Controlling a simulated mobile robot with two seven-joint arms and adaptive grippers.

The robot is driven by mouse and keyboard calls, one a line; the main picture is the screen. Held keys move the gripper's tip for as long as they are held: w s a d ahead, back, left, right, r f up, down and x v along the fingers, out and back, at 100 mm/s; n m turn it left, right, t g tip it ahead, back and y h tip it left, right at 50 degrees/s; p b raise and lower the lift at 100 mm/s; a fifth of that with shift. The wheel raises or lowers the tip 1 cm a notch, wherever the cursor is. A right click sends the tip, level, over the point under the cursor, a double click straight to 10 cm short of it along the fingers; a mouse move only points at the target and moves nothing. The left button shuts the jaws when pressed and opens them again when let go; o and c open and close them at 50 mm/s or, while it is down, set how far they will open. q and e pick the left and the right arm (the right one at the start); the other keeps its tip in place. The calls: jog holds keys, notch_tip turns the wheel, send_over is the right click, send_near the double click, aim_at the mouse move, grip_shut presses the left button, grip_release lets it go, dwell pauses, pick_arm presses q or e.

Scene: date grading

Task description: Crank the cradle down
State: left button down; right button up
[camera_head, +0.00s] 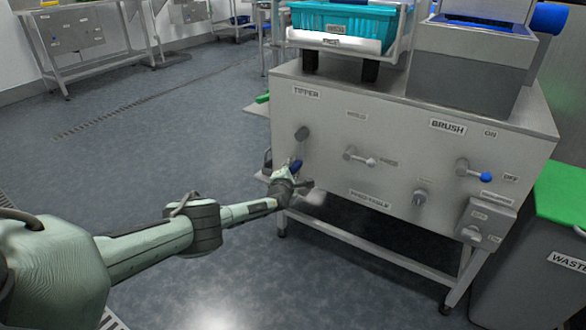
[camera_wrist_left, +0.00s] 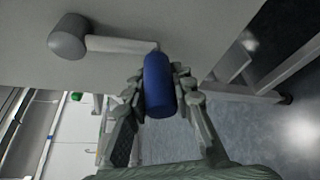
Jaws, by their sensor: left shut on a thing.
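The cradle (camera_head: 333,41) sits on top of the steel machine and holds a teal crate (camera_head: 345,17). Below the TIPPER label, the crank hub (camera_head: 302,133) stands out from the machine's front panel, and it also shows in the left wrist view (camera_wrist_left: 68,37). A pale crank arm (camera_wrist_left: 120,46) runs from the hub to a blue handle (camera_wrist_left: 159,85). My left gripper (camera_head: 290,180) is shut around the blue handle, with fingers on both sides of it. The handle is below the hub in the head view. My right gripper is not in view.
The front panel (camera_head: 385,185) also bears a middle lever (camera_head: 360,157), a blue-tipped BRUSH lever (camera_head: 475,171) and a lower-right switch box (camera_head: 487,217). A grey waste bin (camera_head: 530,265) with a green lid stands at the right. Open floor (camera_head: 180,110) lies to the left.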

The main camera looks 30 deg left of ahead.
pick_arm(q)
jog(key=shift+w+a+r, duration=0.1)
jog(key=shift+a+r, duration=0.2)
jog(key=shift+r, duration=0.1)
jog(key=c, duration=1.3)
grip_release()
jog(key=shift+d, duration=0.1)
jog(key=shift+d+f, duration=0.15)
jog(key=shift+s+d+f, duration=0.1)
jog(key=shift+s+f, duration=0.05)
jog(key=shift+s, duration=0.1)
jog(key=shift+s+d+f, duration=0.3)
jog(key=shift+s, duration=0.25)
jog(key=v, duration=0.7)
jog(key=r+v, duration=0.1)
jog(key=v, duration=0.2)
jog(key=shift+s+a+r, duration=0.1)
jog(key=shift+s+a, duration=0.05)
jog(key=shift+s, duration=0.1)
